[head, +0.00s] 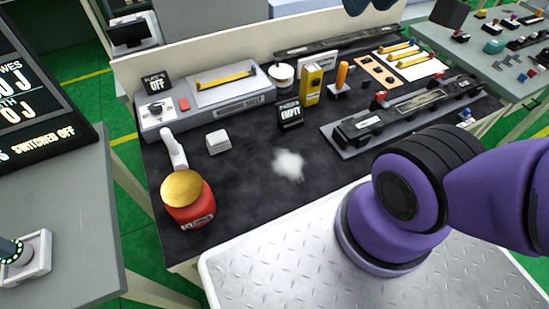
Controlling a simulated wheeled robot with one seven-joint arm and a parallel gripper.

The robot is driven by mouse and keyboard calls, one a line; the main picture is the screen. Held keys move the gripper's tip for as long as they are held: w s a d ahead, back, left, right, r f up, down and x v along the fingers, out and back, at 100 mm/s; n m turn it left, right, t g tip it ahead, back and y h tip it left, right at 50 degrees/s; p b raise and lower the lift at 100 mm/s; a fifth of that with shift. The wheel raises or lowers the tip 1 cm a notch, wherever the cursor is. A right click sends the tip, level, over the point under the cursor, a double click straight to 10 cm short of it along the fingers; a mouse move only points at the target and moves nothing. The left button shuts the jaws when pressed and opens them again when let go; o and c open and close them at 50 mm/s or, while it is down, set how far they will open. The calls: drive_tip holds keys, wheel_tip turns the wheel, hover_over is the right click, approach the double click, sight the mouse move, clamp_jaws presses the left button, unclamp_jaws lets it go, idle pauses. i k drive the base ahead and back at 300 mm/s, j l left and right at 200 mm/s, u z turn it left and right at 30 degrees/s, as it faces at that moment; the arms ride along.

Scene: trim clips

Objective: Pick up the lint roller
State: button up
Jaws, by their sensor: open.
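A white handle (173,148) stands up at the left of the dark worktop, leaning left. It meets a tan, round-faced piece (183,188) that sits over a red, labelled body (193,212). The white handle looks like the lint roller's, but I cannot tell whether the tan piece is its roll or the lid of a red pot. Nothing is touching the handle from above. My purple arm rises at the right and runs out of the frame. My gripper is not visible.
White fluff (289,165) lies mid-worktop. A small white block (218,141), an "EMPTY" sign (290,114), a grey unit with a yellow bar (210,95) and a long dark fixture (400,117) stand around it. A dark shape (370,5) is cut off at the top edge.

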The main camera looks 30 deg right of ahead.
sight(176, 152)
drive_tip(key=k+j, duration=0.1)
drive_tip(key=j, duration=1.9)
drive_tip(key=k, duration=0.1)
